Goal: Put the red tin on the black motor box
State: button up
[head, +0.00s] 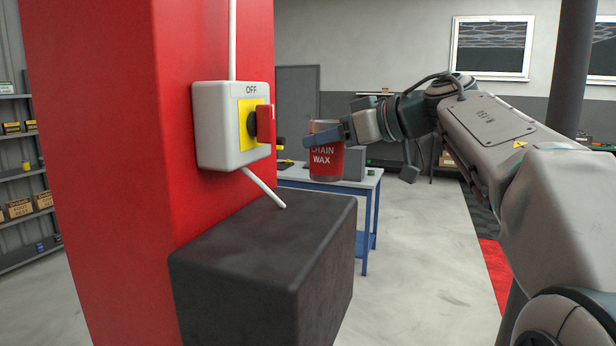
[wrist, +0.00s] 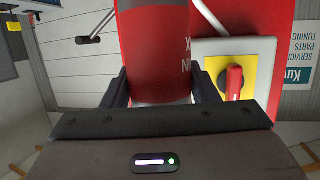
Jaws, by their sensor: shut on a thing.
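The red tin (head: 325,165), lettered "CHAIN WAX", is held upright in my gripper (head: 333,137) in the head view. The jaws are shut on its upper part. In the wrist view the tin (wrist: 155,50) stands between the two dark fingers of my gripper (wrist: 160,92). The black motor box (head: 262,230) juts from the red column in the head view, and its flat top is bare except for a grey conduit end at the back. The tin is above and beyond the box's right rear edge in the picture; the exact gap cannot be told.
A grey switch box (head: 222,125) marked "OFF", with a red handle, is on the red column (head: 110,150) above the motor box. A grey conduit (head: 264,188) slants down to the box top. A blue-legged workbench (head: 370,185) stands behind.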

aim_at(313, 168)
jog(key=a, duration=0.1)
jog(key=a+f, duration=0.2)
jog(key=shift+w+a, duration=0.1)
jog(key=shift+w, duration=0.3)
notch_tip(313, 168, down, 4)
jog(key=shift+b, duration=0.55)
jog(key=o, duration=1.2)
jog(key=shift+f, duration=0.15)
jog(key=shift+s+d+r, duration=0.1)
jog(key=shift+d+r, duration=0.2)
jog(key=v, duration=1.1)
jog(key=shift+s+d+r, duration=0.1)
jog(key=shift+s, duration=0.05)
